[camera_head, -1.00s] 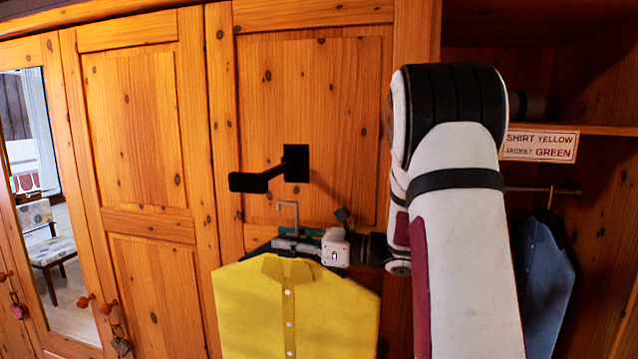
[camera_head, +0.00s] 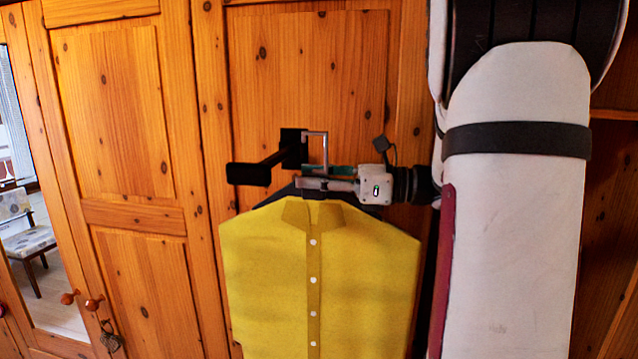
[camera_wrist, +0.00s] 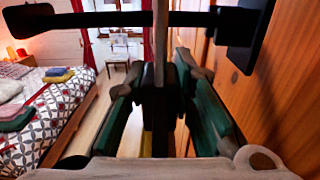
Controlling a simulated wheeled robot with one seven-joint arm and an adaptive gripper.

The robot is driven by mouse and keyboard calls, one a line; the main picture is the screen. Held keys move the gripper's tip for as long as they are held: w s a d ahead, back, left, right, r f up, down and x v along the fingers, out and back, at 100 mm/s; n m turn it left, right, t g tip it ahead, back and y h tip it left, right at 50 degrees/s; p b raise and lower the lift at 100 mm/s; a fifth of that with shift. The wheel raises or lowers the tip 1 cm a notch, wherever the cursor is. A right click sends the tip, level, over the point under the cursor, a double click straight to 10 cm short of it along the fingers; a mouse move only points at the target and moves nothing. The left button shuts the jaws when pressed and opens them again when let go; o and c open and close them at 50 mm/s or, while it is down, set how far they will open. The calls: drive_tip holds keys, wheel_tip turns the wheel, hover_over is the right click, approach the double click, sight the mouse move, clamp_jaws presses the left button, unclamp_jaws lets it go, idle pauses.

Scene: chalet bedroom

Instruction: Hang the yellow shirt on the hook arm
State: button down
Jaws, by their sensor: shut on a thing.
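My gripper (camera_head: 318,185) is shut on the hanger neck, just above the collar of the yellow shirt (camera_head: 280,250). The shirt hangs upright below it. The hanger's metal hook (camera_head: 325,150) rises above the fingers, its top bent to the left. The black hook arm (camera_head: 272,166) juts from a plate on the wooden door and ends in a flat black end plate (camera_head: 248,174). In the head view the hanger hook is close to the right of the arm, near its wall plate. In the wrist view the hook arm (camera_wrist: 100,19) crosses behind the hanger hook (camera_wrist: 160,40); I cannot tell whether they touch.
The wooden wardrobe door (camera_head: 130,120) stands close behind the shirt. A mirror door (camera_head: 30,230) is at the left. The wrist view shows a bed (camera_wrist: 55,115) at left, a chair (camera_wrist: 120,48) and open floor.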

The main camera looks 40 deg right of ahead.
sight(282, 198)
drive_tip(key=shift+b+x, duration=1.8)
drive_tip(key=shift+x, duration=1.55)
drive_tip(key=shift+s+f, duration=0.1)
drive_tip(key=shift+f, duration=1.05)
drive_tip(key=c, duration=1.3)
unclamp_jaws()
drive_tip(key=shift+s+d, duration=0.1)
drive_tip(key=shift+d, duration=0.05)
